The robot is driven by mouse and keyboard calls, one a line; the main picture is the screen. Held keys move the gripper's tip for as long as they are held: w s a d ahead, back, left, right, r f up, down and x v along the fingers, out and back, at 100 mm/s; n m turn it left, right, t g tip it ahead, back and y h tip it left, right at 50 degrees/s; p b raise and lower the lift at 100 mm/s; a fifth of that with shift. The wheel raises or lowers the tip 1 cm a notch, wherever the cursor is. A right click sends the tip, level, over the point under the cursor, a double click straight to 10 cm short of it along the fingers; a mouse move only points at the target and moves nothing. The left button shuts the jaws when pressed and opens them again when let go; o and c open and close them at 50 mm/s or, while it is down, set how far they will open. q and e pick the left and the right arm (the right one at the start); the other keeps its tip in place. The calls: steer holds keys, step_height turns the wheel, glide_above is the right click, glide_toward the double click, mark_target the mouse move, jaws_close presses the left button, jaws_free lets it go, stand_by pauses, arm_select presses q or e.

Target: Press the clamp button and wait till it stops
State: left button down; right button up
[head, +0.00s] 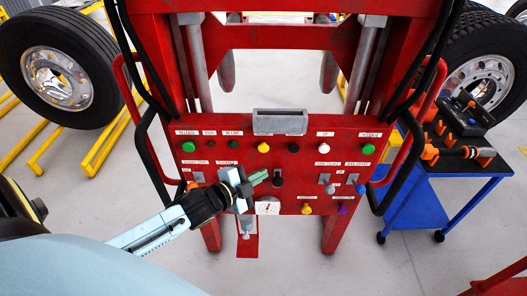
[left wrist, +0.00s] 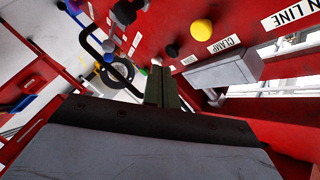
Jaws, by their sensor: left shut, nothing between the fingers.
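The red control panel (head: 215,160) faces me with rows of buttons and small labels. A yellow button (head: 263,147) is in its upper row. In the left wrist view the yellow button (left wrist: 202,29) sits beside a label reading CLAMP (left wrist: 225,45). My left gripper (head: 258,178) is in front of the panel, below the yellow button, with its green-tinted fingers together and empty. In the left wrist view the shut fingers (left wrist: 162,86) stand apart from the yellow button in the picture. Whether the fingertips touch the panel I cannot tell. My right gripper is not in view.
A grey box (head: 279,122) juts out at the panel's top middle. Black curved handles (head: 152,150) flank the panel. A dark lever knob (head: 277,181) is close to my left fingertips. A blue tool cart (head: 420,205) stands right; a large wheel (head: 62,70) stands left.

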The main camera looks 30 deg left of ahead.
mark_target(267, 150)
arm_select(q)
steer(key=w+a+b, duration=0.2)
steer(key=w+a, duration=0.1)
steer(key=w, duration=0.2)
steer(key=shift+w+a, duration=0.15)
steer(key=shift+w, duration=0.1)
stand_by(1.9)
steer(key=shift+w+a, duration=0.2)
steer(key=shift+w, duration=0.05)
steer(key=shift+w+a, duration=0.4)
steer(key=shift+w, duration=0.15)
stand_by(1.1)
steer(key=shift+s+d, duration=0.1)
steer(key=shift+s+d+p, duration=0.5)
steer(key=shift+s+p, duration=0.15)
steer(key=shift+s, duration=0.15)
